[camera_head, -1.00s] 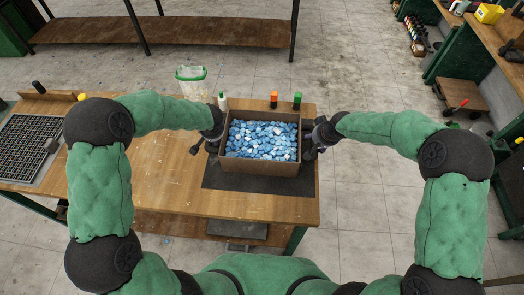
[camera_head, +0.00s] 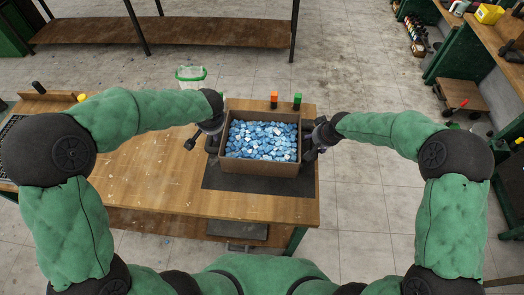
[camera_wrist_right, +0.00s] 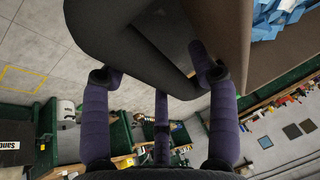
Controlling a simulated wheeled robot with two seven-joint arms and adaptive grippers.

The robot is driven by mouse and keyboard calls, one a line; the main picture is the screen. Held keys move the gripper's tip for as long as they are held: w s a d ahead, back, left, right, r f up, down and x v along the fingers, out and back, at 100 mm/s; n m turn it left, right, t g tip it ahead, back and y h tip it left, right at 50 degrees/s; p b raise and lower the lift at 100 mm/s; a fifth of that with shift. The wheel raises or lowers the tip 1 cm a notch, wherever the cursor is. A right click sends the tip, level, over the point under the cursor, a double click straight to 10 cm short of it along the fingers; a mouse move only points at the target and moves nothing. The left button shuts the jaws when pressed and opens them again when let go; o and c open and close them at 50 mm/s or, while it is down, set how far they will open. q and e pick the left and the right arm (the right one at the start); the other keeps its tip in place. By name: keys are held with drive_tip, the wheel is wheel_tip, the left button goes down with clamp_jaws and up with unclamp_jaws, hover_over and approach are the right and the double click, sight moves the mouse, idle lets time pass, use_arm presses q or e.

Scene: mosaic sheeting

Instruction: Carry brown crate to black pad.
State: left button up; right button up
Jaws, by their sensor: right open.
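The brown crate (camera_head: 259,168), filled with blue tiles, stands upright on the black pad (camera_head: 256,184) on the wooden table. Bare pad shows in front of the crate. My right gripper (camera_head: 312,143) is at the crate's right side. In the right wrist view its fingers (camera_wrist_right: 156,72) are spread, with a dark curved handle (camera_wrist_right: 130,45) between them, beside the crate wall (camera_wrist_right: 226,35). My left gripper (camera_head: 203,141) is at the crate's left side, fingers apart. A dark handle shows between it and the crate; whether they touch is unclear.
Orange-topped (camera_head: 274,100) and green-topped (camera_head: 297,101) bottles stand behind the crate. A green-rimmed clear bin (camera_head: 191,76) is beyond the table. The wooden tabletop (camera_head: 150,175) left of the pad is mostly clear. A workbench (camera_head: 490,45) stands far right.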

drive_tip(key=shift+r, duration=0.2)
use_arm(q)
drive_tip(key=shift+s+r, duration=0.15)
drive_tip(key=shift+r, duration=0.15)
use_arm(e)
drive_tip(key=v, duration=1.1)
drive_tip(key=shift+s+r, duration=0.2)
drive_tip(key=shift+r, duration=0.05)
use_arm(q)
drive_tip(key=shift+d, duration=0.1)
use_arm(e)
drive_tip(key=shift+d, duration=0.1)
